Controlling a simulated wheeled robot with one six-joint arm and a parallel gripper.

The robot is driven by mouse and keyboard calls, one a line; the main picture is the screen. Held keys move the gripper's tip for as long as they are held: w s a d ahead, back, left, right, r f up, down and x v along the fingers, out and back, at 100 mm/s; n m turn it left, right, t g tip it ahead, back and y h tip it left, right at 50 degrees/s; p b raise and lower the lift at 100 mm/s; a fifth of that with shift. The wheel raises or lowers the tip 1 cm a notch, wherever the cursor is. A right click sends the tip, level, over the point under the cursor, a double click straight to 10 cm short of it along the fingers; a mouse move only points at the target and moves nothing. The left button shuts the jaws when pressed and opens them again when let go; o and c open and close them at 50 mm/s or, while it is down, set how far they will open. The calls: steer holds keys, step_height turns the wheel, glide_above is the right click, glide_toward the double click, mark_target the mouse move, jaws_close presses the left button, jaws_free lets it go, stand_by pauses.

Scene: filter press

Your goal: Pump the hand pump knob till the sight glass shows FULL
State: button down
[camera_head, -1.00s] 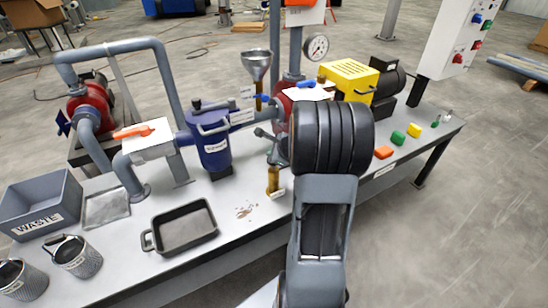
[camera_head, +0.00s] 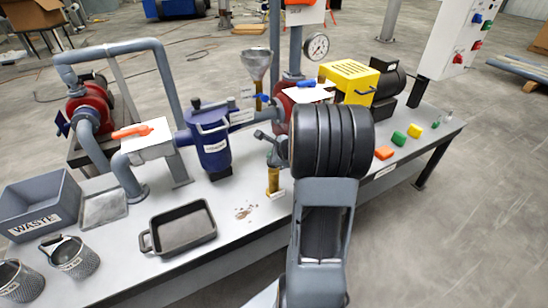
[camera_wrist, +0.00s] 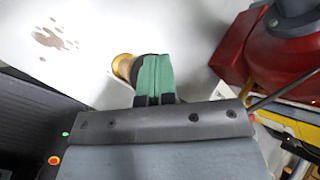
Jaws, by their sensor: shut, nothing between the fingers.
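The hand pump appears to be the upright brass cylinder (camera_head: 273,181) near the table's front edge, with a small label at its foot. My gripper (camera_head: 274,163) points down just above it, largely behind my arm. In the wrist view the green fingers of my gripper (camera_wrist: 155,62) are shut together with nothing between them. The brass cylinder (camera_wrist: 122,66) shows behind and left of them, with a dark part at its top. The fingers overlap that top; I cannot tell whether they touch it. The knob is not clearly visible, and I cannot make out a readable sight glass.
A blue strainer (camera_head: 211,145), a funnel (camera_head: 257,66) and a dial gauge (camera_head: 317,46) stand behind. A grey tray (camera_head: 183,229), waste bin (camera_head: 40,205) and baskets (camera_head: 70,257) are at left. A spill stain (camera_head: 245,212) lies on the table. Coloured blocks (camera_head: 399,138) lie at right.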

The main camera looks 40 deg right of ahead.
steer(key=shift+f+b, duration=0.65)
steer(key=shift+f, duration=0.1)
stand_by(0.3)
steer(key=shift+r, duration=0.15)
stand_by(0.3)
steer(key=shift+r+p, duration=2.05)
steer(key=shift+r, duration=0.25)
steer(key=shift+r+p, duration=2.1)
steer(key=shift+r, duration=0.4)
